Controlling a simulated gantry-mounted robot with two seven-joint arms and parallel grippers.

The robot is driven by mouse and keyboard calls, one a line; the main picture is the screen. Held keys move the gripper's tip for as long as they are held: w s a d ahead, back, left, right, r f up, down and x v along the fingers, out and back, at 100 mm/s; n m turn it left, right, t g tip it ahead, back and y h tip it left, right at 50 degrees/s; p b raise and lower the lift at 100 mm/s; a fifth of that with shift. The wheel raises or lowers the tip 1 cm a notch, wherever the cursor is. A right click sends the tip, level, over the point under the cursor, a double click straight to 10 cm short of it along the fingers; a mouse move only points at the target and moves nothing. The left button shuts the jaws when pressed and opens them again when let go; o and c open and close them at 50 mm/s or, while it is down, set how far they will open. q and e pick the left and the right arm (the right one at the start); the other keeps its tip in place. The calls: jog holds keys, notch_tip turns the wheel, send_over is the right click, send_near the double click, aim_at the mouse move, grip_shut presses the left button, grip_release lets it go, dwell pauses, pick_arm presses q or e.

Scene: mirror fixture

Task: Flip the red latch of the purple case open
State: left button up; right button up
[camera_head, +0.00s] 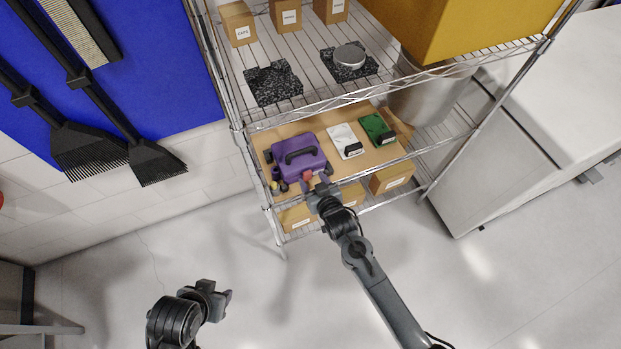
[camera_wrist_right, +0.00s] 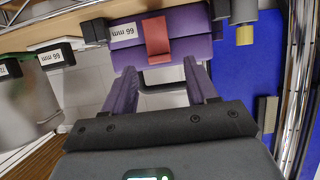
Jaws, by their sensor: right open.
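The purple case (camera_head: 299,157) sits on a wooden board on the middle shelf, with a dark handle on top. Its red latch (camera_head: 307,174) is on the side facing me. In the right wrist view the red latch (camera_wrist_right: 157,38) shows large against the purple case (camera_wrist_right: 190,22). My right gripper (camera_head: 319,189) is close in front of the latch. In the wrist view its purple fingers (camera_wrist_right: 162,82) are spread, with nothing between them, and the latch lies just past the tips. My left gripper (camera_head: 222,300) hangs low over the floor, away from the shelf; its jaw opening is unclear.
A white item (camera_head: 345,140) and a green item (camera_head: 377,130) lie right of the case on the board (camera_head: 385,154). The wire shelf above (camera_head: 310,92) carries dark slabs and boxes. Cardboard boxes (camera_head: 391,177) stand below. The floor in front is clear.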

aim_at(308, 177)
jog(key=shift+x, duration=1.25)
